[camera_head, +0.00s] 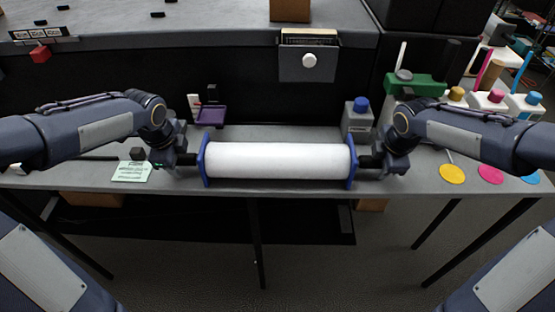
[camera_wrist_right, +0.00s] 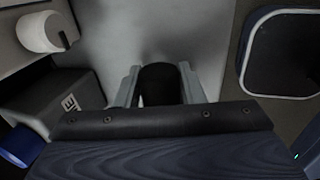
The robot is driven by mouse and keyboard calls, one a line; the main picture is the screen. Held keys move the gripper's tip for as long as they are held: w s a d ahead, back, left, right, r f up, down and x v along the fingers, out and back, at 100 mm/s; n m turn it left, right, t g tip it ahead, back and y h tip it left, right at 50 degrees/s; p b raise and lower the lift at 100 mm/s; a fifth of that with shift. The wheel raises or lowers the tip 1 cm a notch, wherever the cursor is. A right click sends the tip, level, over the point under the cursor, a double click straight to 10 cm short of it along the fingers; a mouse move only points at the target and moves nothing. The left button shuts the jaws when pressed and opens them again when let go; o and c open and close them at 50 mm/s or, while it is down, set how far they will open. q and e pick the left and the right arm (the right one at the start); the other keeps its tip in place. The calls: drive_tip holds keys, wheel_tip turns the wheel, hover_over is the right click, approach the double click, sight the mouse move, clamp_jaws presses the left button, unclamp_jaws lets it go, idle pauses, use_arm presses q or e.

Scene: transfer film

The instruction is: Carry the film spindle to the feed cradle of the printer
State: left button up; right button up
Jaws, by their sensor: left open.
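The film spindle, a white roll (camera_head: 279,160) with blue end plates, lies crosswise at the table's front in the head view. My left gripper (camera_head: 186,160) is open at its left end. My right gripper (camera_head: 372,161) is at its right end. In the right wrist view, the two fingers (camera_wrist_right: 161,88) stand on either side of a dark rounded piece (camera_wrist_right: 160,82), which looks like the spindle's end. I cannot tell whether they press on it, nor whether the spindle rests on the table. I cannot make out the feed cradle for certain.
A green card (camera_head: 132,171) lies left. Several bottles (camera_head: 488,100) and coloured discs (camera_head: 452,174) are at right. A dark raised unit (camera_head: 250,70) spans the back.

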use_arm(q)
drive_tip(key=c, duration=0.7)
use_arm(e)
drive_tip(key=c, duration=0.7)
use_arm(q)
clamp_jaws()
use_arm(e)
clamp_jaws()
